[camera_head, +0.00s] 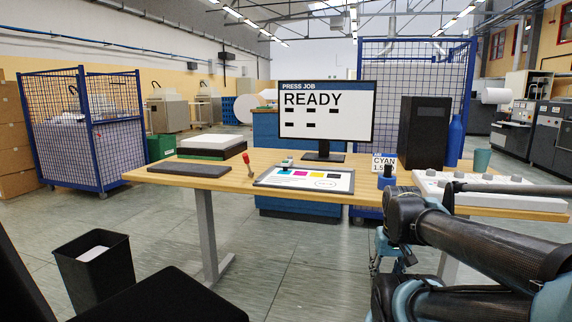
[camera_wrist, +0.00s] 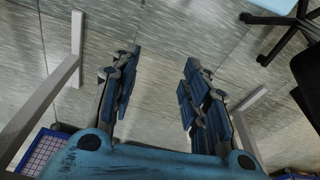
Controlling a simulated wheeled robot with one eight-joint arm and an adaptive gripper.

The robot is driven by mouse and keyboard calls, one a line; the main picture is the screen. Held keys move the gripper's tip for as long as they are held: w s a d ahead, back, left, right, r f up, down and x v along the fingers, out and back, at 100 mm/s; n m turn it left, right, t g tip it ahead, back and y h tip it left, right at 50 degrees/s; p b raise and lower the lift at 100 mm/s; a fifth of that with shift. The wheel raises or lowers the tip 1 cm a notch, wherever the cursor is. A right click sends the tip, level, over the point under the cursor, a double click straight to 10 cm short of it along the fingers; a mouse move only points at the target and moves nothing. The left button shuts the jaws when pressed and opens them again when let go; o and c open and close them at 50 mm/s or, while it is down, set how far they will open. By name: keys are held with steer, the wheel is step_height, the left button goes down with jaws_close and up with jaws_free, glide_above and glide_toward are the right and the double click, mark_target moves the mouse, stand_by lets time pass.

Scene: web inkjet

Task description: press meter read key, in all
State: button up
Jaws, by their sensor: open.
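No key marked as a meter read key can be made out. A small pale device with a greenish top (camera_head: 287,162) sits at the back edge of the colour-patch sheet (camera_head: 325,182) on the desk. A white card reading "CYAN" and a partly cut "1.5" (camera_head: 384,160) stands above a small blue object (camera_head: 386,181) right of the sheet. A white panel with several grey knobs (camera_head: 500,190) lies at the desk's right end. My gripper (camera_wrist: 160,60) is open and empty, with the floor between its fingers. In the head view it is partly hidden by my arm, low by the desk's front edge.
The wooden desk (camera_head: 228,184) holds a monitor reading "READY" (camera_head: 328,113), a black tower (camera_head: 424,135), a blue bottle (camera_head: 454,142), a dark slab (camera_head: 189,170) and a red-handled tool (camera_head: 246,160). A black bin (camera_head: 97,275) stands at left. Desk legs flank my gripper.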

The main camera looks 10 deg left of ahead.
jaws_close()
stand_by(1.1)
